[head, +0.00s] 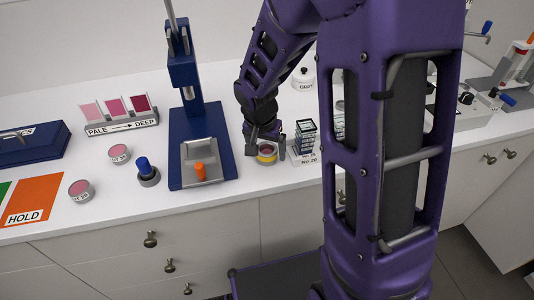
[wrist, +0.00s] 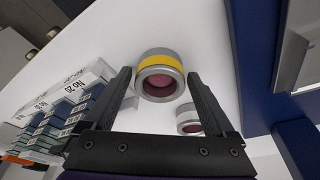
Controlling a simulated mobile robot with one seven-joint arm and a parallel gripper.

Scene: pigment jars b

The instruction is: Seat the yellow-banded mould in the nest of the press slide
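The yellow-banded mould (head: 267,154) is a short grey round cup with a yellow band and dark pink inside. It stands on the white worktop just right of the press base. My gripper (head: 266,146) is down at it, fingers open, one on each side. In the wrist view the mould (wrist: 160,75) shows between the fingertips (wrist: 160,80); I cannot tell whether either finger touches it. The slide's nest is not clear in the head view.
A second round mould (wrist: 188,120) shows between my fingers nearer the palm. Left of the press are a blue-knobbed piece (head: 147,170), two pink moulds (head: 119,154) and a HOLD mat (head: 32,200).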

